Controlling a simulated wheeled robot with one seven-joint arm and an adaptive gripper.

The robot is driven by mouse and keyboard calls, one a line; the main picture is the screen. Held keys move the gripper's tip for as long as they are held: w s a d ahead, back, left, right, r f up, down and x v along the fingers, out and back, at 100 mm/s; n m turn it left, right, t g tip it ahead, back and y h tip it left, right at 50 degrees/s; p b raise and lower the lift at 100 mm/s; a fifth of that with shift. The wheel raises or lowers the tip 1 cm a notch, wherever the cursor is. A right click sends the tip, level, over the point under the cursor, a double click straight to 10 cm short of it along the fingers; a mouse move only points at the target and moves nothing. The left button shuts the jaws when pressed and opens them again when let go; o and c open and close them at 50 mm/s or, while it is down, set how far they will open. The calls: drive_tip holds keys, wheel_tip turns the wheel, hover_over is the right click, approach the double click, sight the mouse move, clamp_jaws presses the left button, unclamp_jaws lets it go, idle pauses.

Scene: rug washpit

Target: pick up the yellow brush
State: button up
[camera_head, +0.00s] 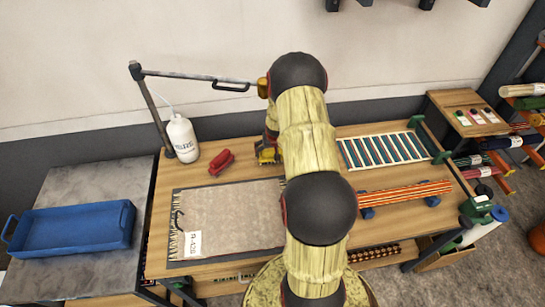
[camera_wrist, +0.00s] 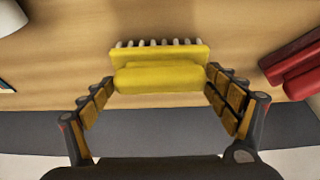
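The yellow brush (camera_wrist: 160,75) lies on the wooden table in the wrist view, with its pale bristle tufts along the upper edge of the picture. My gripper (camera_wrist: 161,84) is open, with one finger at each end of the brush. The fingertips are close to the brush's ends; I cannot tell whether they touch it. In the head view my gripper (camera_head: 267,152) is low over the back of the table, partly hidden behind my arm. I cannot separate the brush clearly from the yellow finger pads there.
A red brush-like object (camera_head: 221,162) lies to the left of my gripper, and also shows in the wrist view (camera_wrist: 292,65). A white bottle (camera_head: 182,138) stands at the back left. A rug (camera_head: 230,220) lies in front. A striped piece (camera_head: 385,151) lies to the right.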

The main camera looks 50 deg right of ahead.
drive_tip(key=c, duration=0.8)
drive_tip(key=shift+r, duration=0.1)
drive_tip(key=shift+r, duration=0.2)
wheel_tip(320, 180, up, 3)
drive_tip(key=shift+s+a+r, duration=0.1)
drive_tip(key=shift+a, duration=0.05)
drive_tip(key=s+a+r, duration=0.2)
drive_tip(key=a+r, duration=0.1)
drive_tip(key=s+a+r, duration=0.3)
drive_tip(key=a, duration=0.1)
drive_tip(key=s+a+r, duration=0.3)
drive_tip(key=a, duration=0.1)
drive_tip(key=shift+s+r, duration=0.1)
drive_tip(key=shift+s, duration=0.05)
